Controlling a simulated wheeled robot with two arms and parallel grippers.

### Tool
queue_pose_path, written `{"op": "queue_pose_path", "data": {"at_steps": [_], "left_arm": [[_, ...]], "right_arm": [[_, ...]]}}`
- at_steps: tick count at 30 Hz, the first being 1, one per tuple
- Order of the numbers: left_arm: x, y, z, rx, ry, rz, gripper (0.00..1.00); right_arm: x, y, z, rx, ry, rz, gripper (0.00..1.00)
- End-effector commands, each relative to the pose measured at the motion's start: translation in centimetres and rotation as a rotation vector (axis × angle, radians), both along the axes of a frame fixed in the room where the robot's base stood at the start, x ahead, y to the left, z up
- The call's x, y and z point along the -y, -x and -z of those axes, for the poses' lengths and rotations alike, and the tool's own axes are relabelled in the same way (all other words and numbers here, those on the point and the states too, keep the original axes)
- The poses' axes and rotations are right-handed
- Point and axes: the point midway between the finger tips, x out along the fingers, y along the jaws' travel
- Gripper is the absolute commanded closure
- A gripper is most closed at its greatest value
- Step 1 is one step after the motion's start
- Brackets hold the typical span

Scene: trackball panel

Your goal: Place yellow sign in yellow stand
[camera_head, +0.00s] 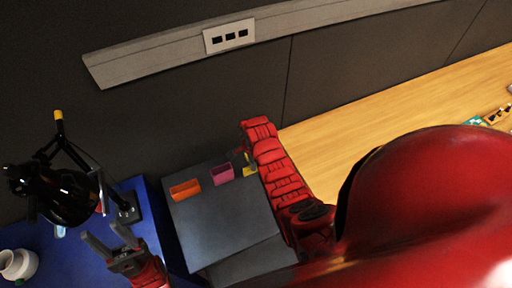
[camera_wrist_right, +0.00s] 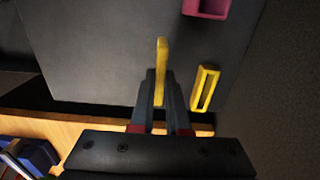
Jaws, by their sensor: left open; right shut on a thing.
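The yellow sign (camera_wrist_right: 161,62) is held between the fingers of my right gripper (camera_wrist_right: 160,88) in the right wrist view, seen nearly edge-on as a narrow strip. The yellow stand (camera_wrist_right: 205,88), a small holder with a long slot, sits just right of the sign there, apart from it in the picture. In the head view the yellow stand (camera_head: 250,171) is partly hidden beside my right arm, and the right gripper is mostly covered. My left gripper (camera_head: 106,235) is open and empty, over the blue surface at the lower left.
A pink stand (camera_head: 222,175) and an orange stand (camera_head: 185,190) share the dark grey top (camera_head: 225,220) with the yellow stand. A black lamp (camera_head: 70,195) stands near my left gripper. A wooden desk (camera_head: 380,120) extends right, and a dark wall panel rises behind.

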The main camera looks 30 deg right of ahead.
Motion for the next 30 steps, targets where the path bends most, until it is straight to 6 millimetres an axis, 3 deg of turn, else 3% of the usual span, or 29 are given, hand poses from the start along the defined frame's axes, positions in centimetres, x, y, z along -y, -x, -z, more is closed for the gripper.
{"op": "queue_pose_path", "data": {"at_steps": [7, 13, 15, 21, 30], "left_arm": [[0.0, 0.0, 0.2, 0.000, 0.000, 0.000, 0.50], [0.0, 0.0, 1.8, 0.000, 0.000, 0.000, 0.50], [0.0, 0.0, 4.5, 0.001, 0.000, 0.000, 0.50], [0.0, 0.0, 8.8, 0.000, 0.000, 0.000, 0.50], [0.0, 0.0, 10.8, 0.000, 0.000, 0.000, 0.50]], "right_arm": [[2.1, -2.8, 0.2, 0.002, 0.000, 0.002, 1.00], [3.6, -4.9, 0.7, 0.003, -0.001, 0.002, 1.00], [4.4, -6.0, 1.8, 0.006, 0.000, 0.001, 1.00], [6.0, -8.0, 2.0, 0.003, 0.000, 0.001, 1.00], [6.9, -9.0, 1.5, 0.001, 0.000, 0.000, 1.00]]}}
